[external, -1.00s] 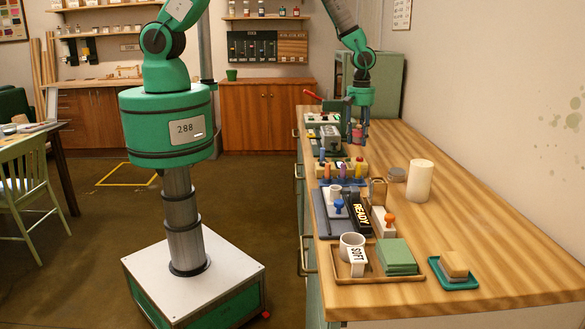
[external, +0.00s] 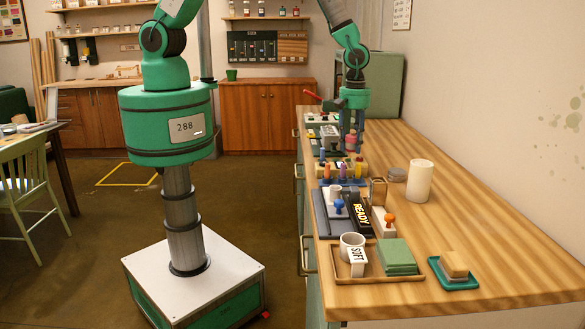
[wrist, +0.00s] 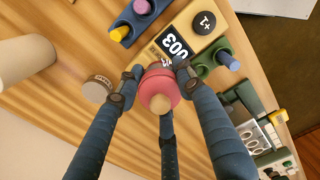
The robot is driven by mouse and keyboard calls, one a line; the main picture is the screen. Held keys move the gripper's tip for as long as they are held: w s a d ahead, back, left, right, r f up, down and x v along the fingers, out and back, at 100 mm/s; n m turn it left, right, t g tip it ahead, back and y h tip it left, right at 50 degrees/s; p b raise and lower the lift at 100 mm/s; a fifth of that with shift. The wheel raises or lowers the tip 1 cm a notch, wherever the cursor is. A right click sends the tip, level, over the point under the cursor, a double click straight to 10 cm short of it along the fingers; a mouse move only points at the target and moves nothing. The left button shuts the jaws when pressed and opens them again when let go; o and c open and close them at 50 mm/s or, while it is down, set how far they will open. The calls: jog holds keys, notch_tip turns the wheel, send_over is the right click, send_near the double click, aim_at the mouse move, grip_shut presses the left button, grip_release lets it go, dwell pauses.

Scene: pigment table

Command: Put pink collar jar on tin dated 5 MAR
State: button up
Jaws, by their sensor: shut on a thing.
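A pink jar (wrist: 158,86) with a pale knob on top is held between the dark blue fingers of my gripper (wrist: 157,73) in the wrist view. In the external view the jar (external: 351,141) shows as a small pink patch between the fingers of my gripper (external: 352,148), over the far part of the bench. A low round grey tin (wrist: 98,89) lies on the bench left of the jar in the wrist view. It also shows beside the candle in the external view (external: 397,175). Its lettering is too small to read.
A white candle (external: 420,181) stands close to the tin. A counter reading 003 (wrist: 176,46) and holders with coloured pegs (external: 343,172) lie near the jar. A tray (external: 340,274) with a mug stands nearer. The bench right of the candle is clear.

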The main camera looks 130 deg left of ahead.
jog(key=p, duration=0.2)
send_over(397, 171)
jog(key=shift+a+f, duration=0.2)
jog(key=shift+f, duration=0.55)
jog(key=shift+f+p, duration=0.45)
jog(key=shift+f, duration=1.25)
jog(key=shift+f, duration=0.2)
jog(key=o, duration=1.2)
jog(key=shift+o, duration=0.2)
jog(key=shift+r, duration=0.15)
notch_tip(397, 171, up, 12)
jog(key=b, duration=0.1)
jog(key=shift+b, duration=0.4)
